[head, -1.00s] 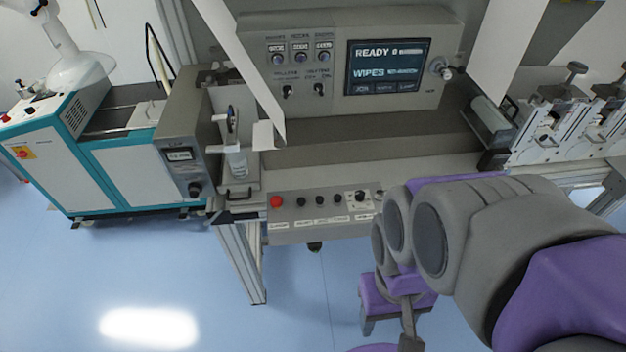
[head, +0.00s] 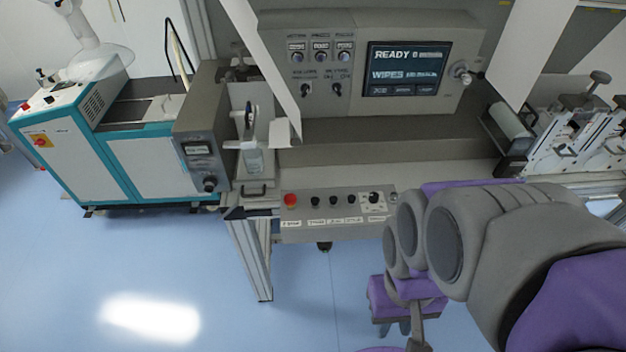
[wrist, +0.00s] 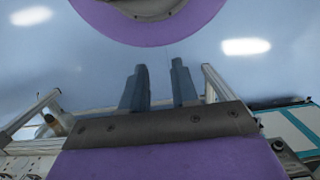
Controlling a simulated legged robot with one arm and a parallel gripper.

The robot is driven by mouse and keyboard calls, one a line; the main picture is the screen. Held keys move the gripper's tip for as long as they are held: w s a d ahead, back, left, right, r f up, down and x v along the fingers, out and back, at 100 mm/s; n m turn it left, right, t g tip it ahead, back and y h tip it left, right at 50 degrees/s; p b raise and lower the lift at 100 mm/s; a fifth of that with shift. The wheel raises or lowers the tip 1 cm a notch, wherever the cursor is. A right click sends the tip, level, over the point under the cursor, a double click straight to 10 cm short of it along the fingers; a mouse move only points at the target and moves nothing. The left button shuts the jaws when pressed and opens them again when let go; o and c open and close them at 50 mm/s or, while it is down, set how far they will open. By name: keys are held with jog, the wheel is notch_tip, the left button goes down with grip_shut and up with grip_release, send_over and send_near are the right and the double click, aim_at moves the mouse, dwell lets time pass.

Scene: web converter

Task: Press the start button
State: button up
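A low grey control strip (head: 330,234) on the front of the machine bears a red button (head: 290,200), several small black buttons (head: 333,200) and a black knob (head: 373,198) on a white plate. Labels sit under them but are too small to read surely, so I cannot tell which one is start. In the wrist view, my gripper (wrist: 159,75) has its two grey fingers apart with nothing between them, over the blue floor. In the head view my arm is to the right of the strip and hides part of the area there; no contact with the buttons shows.
Above the strip, a grey panel has a screen (head: 406,69) reading "READY", with switches beside it. A teal and white machine (head: 150,160) stands at left. Metal units with handles (head: 575,125) are at right. The blue floor (head: 200,270) is clear in front.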

jog(key=shift+a, duration=0.35)
jog(key=shift+c, duration=2.2)
jog(key=shift+d, duration=0.55)
grip_shut()
jog(key=shift+a, duration=0.4)
jog(key=shift+d, duration=0.2)
